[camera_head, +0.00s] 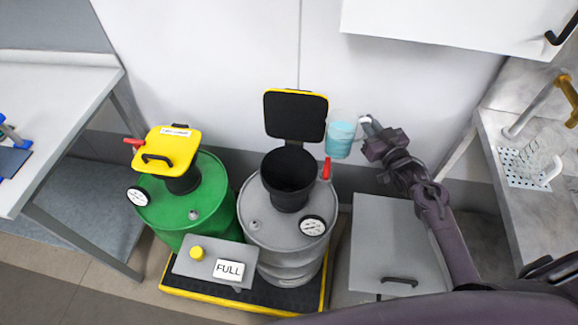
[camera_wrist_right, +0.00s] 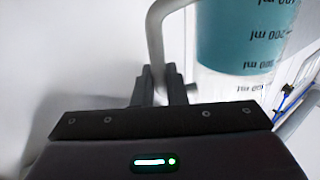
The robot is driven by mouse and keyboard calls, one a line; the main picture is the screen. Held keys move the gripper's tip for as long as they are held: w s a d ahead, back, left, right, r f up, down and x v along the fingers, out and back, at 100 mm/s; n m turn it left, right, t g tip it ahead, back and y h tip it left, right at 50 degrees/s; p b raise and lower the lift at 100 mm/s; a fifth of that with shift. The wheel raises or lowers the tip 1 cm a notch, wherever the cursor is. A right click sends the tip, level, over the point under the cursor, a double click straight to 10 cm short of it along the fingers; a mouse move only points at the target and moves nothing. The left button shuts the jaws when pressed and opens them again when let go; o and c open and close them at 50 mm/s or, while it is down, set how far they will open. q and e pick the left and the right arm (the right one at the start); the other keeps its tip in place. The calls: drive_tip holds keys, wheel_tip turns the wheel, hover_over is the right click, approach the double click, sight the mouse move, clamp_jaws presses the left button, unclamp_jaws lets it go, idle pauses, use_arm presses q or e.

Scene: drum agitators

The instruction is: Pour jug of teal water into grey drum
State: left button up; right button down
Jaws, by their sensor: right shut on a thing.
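The jug of teal water (camera_head: 341,138) is clear, with teal liquid inside. My right gripper (camera_head: 369,129) is shut on its handle and holds it in the air to the right of the grey drum's funnel. In the right wrist view the jug (camera_wrist_right: 245,40) shows volume marks beside the gripper (camera_wrist_right: 163,85), whose fingers close on the pale handle. The grey drum (camera_head: 285,237) stands upright. Its black funnel (camera_head: 289,172) is open, and its black lid (camera_head: 295,115) with a yellow rim is raised behind. My left gripper is not in view.
A green drum (camera_head: 215,205) with a shut yellow lid (camera_head: 170,148) stands left of the grey drum. A control box (camera_head: 215,262) with a FULL sign stands in front. A grey cabinet (camera_head: 393,240), a right counter (camera_head: 500,170) and an overhead cupboard (camera_head: 450,22) are nearby.

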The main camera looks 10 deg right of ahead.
sight(362, 119)
drive_tip(key=shift+w+d+r, duration=0.1)
drive_tip(key=shift+w+d, duration=0.05)
drive_tip(key=shift+d, duration=0.3)
drive_tip(key=shift+a, duration=0.1)
drive_tip(key=shift+a+r+n+p, duration=0.3)
drive_tip(key=shift+a+r+n, duration=0.3)
drive_tip(key=shift+n, duration=0.4)
drive_tip(key=shift+a+r+n+p, duration=0.3)
drive_tip(key=shift+a+p, duration=0.05)
drive_tip(key=shift+p, duration=0.05)
drive_tip(key=shift+a+r+n+g+p, duration=0.3)
drive_tip(key=shift+a+r+n+p, duration=0.25)
drive_tip(key=shift+a+r+n, duration=0.25)
drive_tip(key=shift+a+f, duration=0.1)
drive_tip(key=shift+a+r+n+h, duration=0.2)
drive_tip(key=shift+a+n, duration=0.5)
drive_tip(key=shift+a, duration=0.15)
drive_tip(key=shift+a+r+n+h, duration=0.15)
drive_tip(key=shift+a+n+h, duration=0.05)
drive_tip(key=shift+a+n, duration=0.6)
drive_tip(key=shift+w+a+r+n+g+b, duration=0.1)
drive_tip(key=shift+a+n+g+b, duration=0.35)
drive_tip(key=shift+a+n, duration=0.25)
